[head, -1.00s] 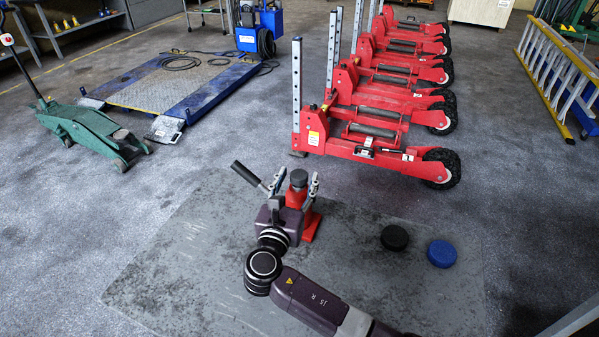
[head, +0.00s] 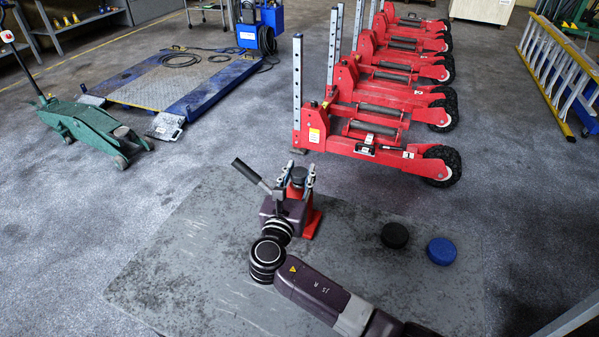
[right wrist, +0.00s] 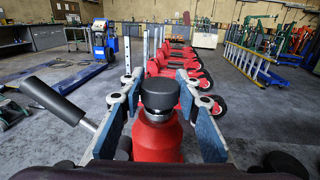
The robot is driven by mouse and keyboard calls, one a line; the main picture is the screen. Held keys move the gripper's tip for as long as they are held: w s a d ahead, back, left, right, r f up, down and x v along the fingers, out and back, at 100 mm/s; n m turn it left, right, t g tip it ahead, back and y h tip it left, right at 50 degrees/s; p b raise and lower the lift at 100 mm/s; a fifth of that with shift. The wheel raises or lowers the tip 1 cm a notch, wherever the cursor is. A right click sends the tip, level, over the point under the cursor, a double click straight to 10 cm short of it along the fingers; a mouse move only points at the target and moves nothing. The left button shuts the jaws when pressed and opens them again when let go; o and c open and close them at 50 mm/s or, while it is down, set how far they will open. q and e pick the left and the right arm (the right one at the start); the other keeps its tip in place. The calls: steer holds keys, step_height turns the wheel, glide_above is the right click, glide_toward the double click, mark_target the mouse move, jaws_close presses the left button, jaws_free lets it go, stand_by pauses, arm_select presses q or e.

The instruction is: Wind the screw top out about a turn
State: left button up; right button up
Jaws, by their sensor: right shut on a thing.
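A red bottle jack (head: 311,222) stands upright on the grey mat, with a black round screw top (head: 299,174) and a handle with a black grip (head: 245,171) sticking out to the upper left. My right gripper (head: 297,179) is at the jack's top, one finger on each side, shut on the screw top. In the right wrist view the black screw top (right wrist: 159,94) sits above the red body (right wrist: 157,137), between the blue-grey finger pads. My gripper's body hides part of the jack. My left gripper is not in view.
On the mat (head: 190,270), a black disc (head: 395,235) and a blue disc (head: 441,251) lie right of the jack. Red wheeled jacks (head: 375,140) stand behind. A green trolley jack (head: 95,130) stands at left. The mat's left part is clear.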

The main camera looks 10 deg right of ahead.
steer(key=shift+s+r+n+t+y+p, duration=0.15)
steer(key=shift+n+t+y+p, duration=0.25)
steer(key=shift+n+y+p, duration=0.45)
steer(key=n+y+p, duration=0.1)
steer(key=y, duration=0.1)
steer(key=shift+d+t+y+p, duration=0.1)
steer(key=shift+t+y+p, duration=0.2)
steer(key=shift+y+p, duration=0.05)
steer(key=n+y, duration=0.2)
steer(key=shift+y, duration=0.4)
steer(key=n+y, duration=0.2)
steer(key=shift+f+y, duration=0.35)
steer(key=shift+y, duration=0.05)
steer(key=n+g+y+b, duration=0.1)
steer(key=n+y+b, duration=0.1)
steer(key=y+b, duration=0.1)
steer(key=n+g+y+b, duration=0.1)
steer(key=n+y+b, duration=0.1)
steer(key=y+b, duration=0.1)
steer(key=n+g+y+b, duration=0.1)
steer(key=n+y+b, duration=0.1)
steer(key=b, duration=0.3)
steer(key=shift+f+g+y+b, duration=0.2)
steer(key=shift+g+y+b, duration=0.1)
steer(key=shift+y, duration=0.3)
steer(key=shift+a+r+n+g+y+b, duration=0.2)
steer(key=shift+n+g+y+b, duration=0.4)
steer(key=shift+b, duration=0.45)
